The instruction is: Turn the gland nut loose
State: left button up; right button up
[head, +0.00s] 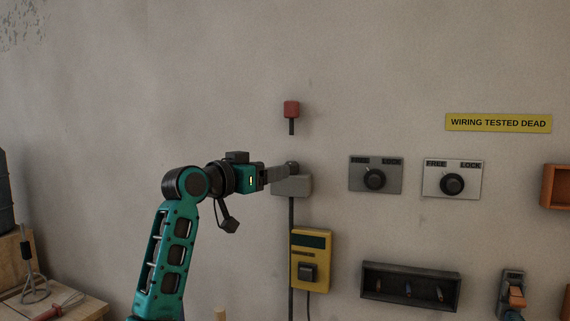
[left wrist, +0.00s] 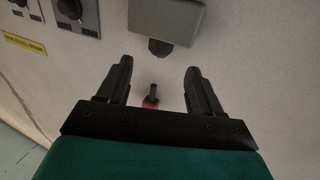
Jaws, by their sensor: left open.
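The gland nut (left wrist: 160,47) is a small dark piece on the edge of a grey wall box (left wrist: 168,18). In the head view the nut (head: 293,167) sits on top of the box (head: 292,186), partly hidden by my fingers. My left gripper (head: 283,171) reaches it from the left. In the left wrist view the left gripper (left wrist: 160,68) is open and empty, with one finger on each side. The nut lies just past the fingertips, in line with the gap; I see no contact. My right gripper is not in view.
A red-capped dark stub (head: 291,108) is above the box. A yellow device (head: 312,262) hangs below, beside a dark cable. Two FREE/LOCK knob plates (head: 375,175) (head: 452,179), a yellow sign (head: 498,123) and a dark tray (head: 411,283) are to the right. The wall at left is clear.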

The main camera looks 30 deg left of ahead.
aim_at(293, 167)
pick_arm(q)
jog(key=w, duration=0.4)
jog(key=w+p, duration=0.1)
jog(key=w, duration=0.1)
jog(key=shift+w+d, duration=0.25)
jog(key=shift+c, duration=0.3)
jog(key=c, duration=1)
jog(key=shift+d+n+y, duration=0.15)
jog(key=shift+n+y, duration=0.25)
jog(key=shift+y, duration=0.2)
jog(key=n+y, duration=0.2)
jog(key=y, duration=0.1)
jog(key=d+n+g+y, duration=0.1)
jog(key=n+y, duration=0.2)
jog(key=y, duration=0.1)
jog(key=shift+w+d+y, duration=0.1)
jog(key=shift+w+y, duration=0.05)
jog(key=shift+y, duration=0.15)
jog(key=n+g+y, duration=0.2)
jog(key=y, duration=0.1)
jog(key=shift+w+d, duration=0.1)
jog(key=shift+d, duration=0.1)
jog(key=shift+w+d+n+g+y, duration=0.1)
jog(key=shift+n+g+y, duration=1.05)
jog(key=shift+y, duration=0.25)
jog(key=shift+n+g+b, duration=0.25)
jog(key=shift+b, duration=0.05)
